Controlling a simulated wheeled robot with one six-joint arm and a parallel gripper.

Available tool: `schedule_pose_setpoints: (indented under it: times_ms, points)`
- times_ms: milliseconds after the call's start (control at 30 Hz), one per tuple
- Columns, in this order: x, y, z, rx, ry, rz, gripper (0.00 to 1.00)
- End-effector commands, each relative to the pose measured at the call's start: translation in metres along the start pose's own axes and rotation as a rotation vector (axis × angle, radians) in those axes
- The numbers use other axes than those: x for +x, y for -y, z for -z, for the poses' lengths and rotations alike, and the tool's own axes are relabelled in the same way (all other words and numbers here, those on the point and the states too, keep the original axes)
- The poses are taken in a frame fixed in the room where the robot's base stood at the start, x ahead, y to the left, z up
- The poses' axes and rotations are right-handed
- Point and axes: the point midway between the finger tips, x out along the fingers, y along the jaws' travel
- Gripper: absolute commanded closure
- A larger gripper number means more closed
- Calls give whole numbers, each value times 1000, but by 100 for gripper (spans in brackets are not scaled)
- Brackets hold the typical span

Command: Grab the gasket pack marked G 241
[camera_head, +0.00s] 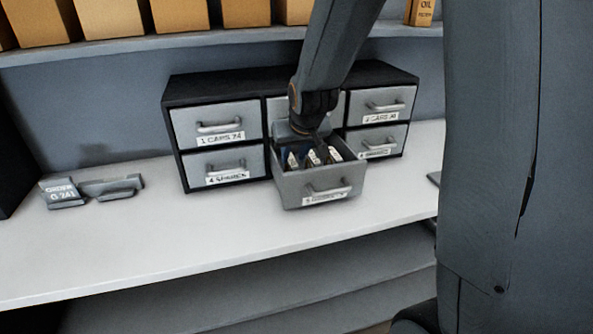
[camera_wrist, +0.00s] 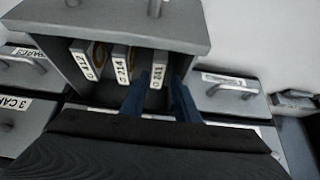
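The gasket pack marked G 241 (camera_wrist: 158,74) stands upright in an open grey drawer (camera_wrist: 150,20), the rightmost of three packs in the wrist view. My gripper (camera_wrist: 160,88) reaches down into the drawer with its blue fingers on either side of this pack. The fingers are open, with dark gaps between them and the pack. In the head view, the drawer (camera_head: 318,202) is pulled out from the cabinet's lower row, and the packs show pale labels. My gripper (camera_head: 297,157) is partly hidden there by the wrist and drawer.
Beside it in the wrist view stand packs that seem to read G 314 (camera_wrist: 122,66) and G 412 (camera_wrist: 87,60). The other cabinet drawers (camera_head: 217,124) are shut. An order card reading G 241 (camera_head: 62,193) and a low grey tray (camera_head: 112,188) sit left on the white counter.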

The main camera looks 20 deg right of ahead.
Motion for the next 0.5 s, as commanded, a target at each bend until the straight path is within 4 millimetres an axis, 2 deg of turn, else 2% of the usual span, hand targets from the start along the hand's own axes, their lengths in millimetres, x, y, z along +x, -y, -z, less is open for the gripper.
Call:
schedule_pose_setpoints:
  times_ms: [500]
  points:
    - [34, 1, -2, 0, 1, 2, 72]
